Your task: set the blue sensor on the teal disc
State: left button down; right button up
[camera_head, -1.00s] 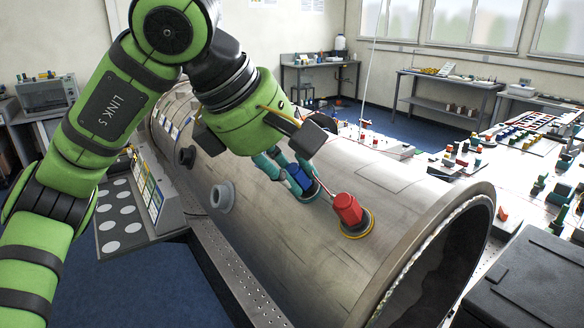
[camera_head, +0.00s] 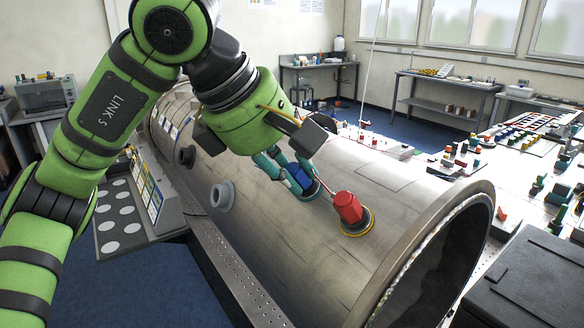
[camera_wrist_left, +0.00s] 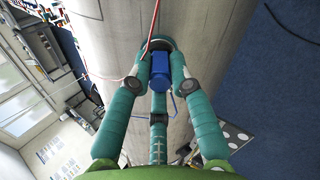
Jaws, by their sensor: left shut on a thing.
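The blue sensor (camera_head: 300,177) is on the upper side of the big metal pipe (camera_head: 290,235), between the teal fingers of my left gripper (camera_head: 283,172). In the left wrist view the blue sensor (camera_wrist_left: 160,72) shows between the fingers of my left gripper (camera_wrist_left: 160,78), which are shut on it. Under the sensor a teal disc (camera_head: 312,194) shows at its rim on the pipe. The sensor's base looks to be at the disc; the fingers hide part of the contact. My right gripper is not in view.
A red sensor (camera_head: 348,208) stands on a yellow-rimmed disc close to the blue one, towards the pipe's open end. A thin red cable runs near the fingers. A table with many small parts (camera_head: 480,160) is at the right.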

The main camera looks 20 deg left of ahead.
pick_arm(q)
jog(key=c, duration=1)
grip_release()
jog(key=shift+f, duration=0.15)
jog(key=shift+c, duration=0.2)
jog(key=shift+w+d, duration=0.1)
jog(key=shift+w, duration=0.05)
jog(key=v, duration=1.2)
